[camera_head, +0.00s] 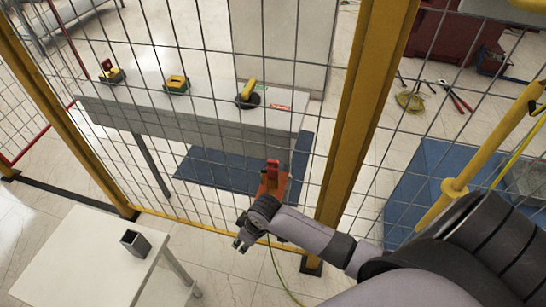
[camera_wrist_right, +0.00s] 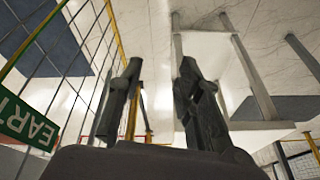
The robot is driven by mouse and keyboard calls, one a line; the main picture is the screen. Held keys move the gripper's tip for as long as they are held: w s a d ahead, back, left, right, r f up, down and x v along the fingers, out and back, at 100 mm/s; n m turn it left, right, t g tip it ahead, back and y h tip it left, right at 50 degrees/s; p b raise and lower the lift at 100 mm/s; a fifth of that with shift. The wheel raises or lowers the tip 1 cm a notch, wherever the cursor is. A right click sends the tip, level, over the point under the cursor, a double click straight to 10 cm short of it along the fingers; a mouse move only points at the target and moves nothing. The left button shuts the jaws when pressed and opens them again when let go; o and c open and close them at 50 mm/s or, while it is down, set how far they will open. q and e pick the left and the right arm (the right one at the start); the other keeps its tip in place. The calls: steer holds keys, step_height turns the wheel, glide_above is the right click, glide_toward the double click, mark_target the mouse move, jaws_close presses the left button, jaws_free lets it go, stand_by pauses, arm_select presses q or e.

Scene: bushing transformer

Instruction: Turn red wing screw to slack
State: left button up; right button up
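A red upright piece (camera_head: 272,170), which may be the wing screw, stands on an orange block (camera_head: 272,187) by the fence in the head view. My right gripper (camera_head: 241,243) is below and slightly left of it, partly seen, with its wrist just below the orange block. I cannot tell their distance in depth. In the right wrist view my right gripper's two dark fingers (camera_wrist_right: 161,68) are apart with nothing between their tips. The red screw is not clearly seen in that view. My left gripper is not in view.
A wire fence with yellow posts (camera_head: 362,110) crosses the scene. Behind it a long table (camera_head: 215,118) holds small yellow devices. A white table (camera_head: 85,260) with a dark square cup (camera_head: 135,243) is at lower left. A green sign (camera_wrist_right: 25,122) shows in the wrist view.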

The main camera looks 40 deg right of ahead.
steer(key=w+d+r+n, duration=0.1)
steer(key=w+r+n, duration=0.1)
steer(key=w+r, duration=0.55)
step_height(320, 180, up, 29)
steer(key=n+g+h, duration=0.2)
steer(key=g, duration=0.1)
glide_above(273, 161)
step_height(273, 161, down, 18)
steer(key=shift+r+p, duration=0.2)
steer(key=shift+p, duration=0.8)
steer(key=shift+c, duration=0.6)
jaws_close()
